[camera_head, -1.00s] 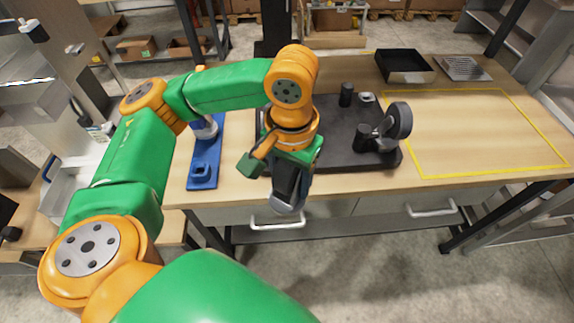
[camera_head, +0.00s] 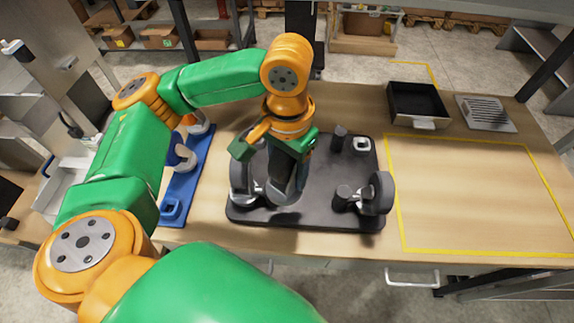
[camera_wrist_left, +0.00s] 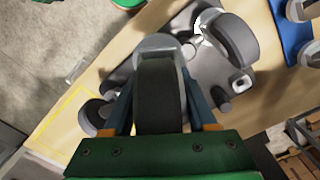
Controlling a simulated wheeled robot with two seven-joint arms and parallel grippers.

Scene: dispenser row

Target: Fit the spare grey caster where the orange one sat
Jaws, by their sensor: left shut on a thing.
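My left gripper (camera_head: 287,168) is shut on a caster, with its dark wheel (camera_wrist_left: 158,95) between the fingers and its light grey mount (camera_wrist_left: 158,45) beyond the fingertips. It is over the front left part of the black plate (camera_head: 318,188); whether the caster touches the plate is unclear. A dark-wheeled caster (camera_head: 241,178) stands left of the gripper, and another caster (camera_head: 379,193) stands at the plate's front right. A light square fitting (camera_head: 361,144) is bare at the back right; another fitting (camera_wrist_left: 240,83) shows in the wrist view. I cannot make out an orange caster. My right gripper is out of view.
A blue rack (camera_head: 203,160) with casters stands left of the plate, partly behind my arm. Short dark posts (camera_head: 338,138) rise from the plate. A black tray (camera_head: 418,103) and a slotted metal plate (camera_head: 485,113) lie back right. The yellow-outlined area (camera_head: 470,190) is clear.

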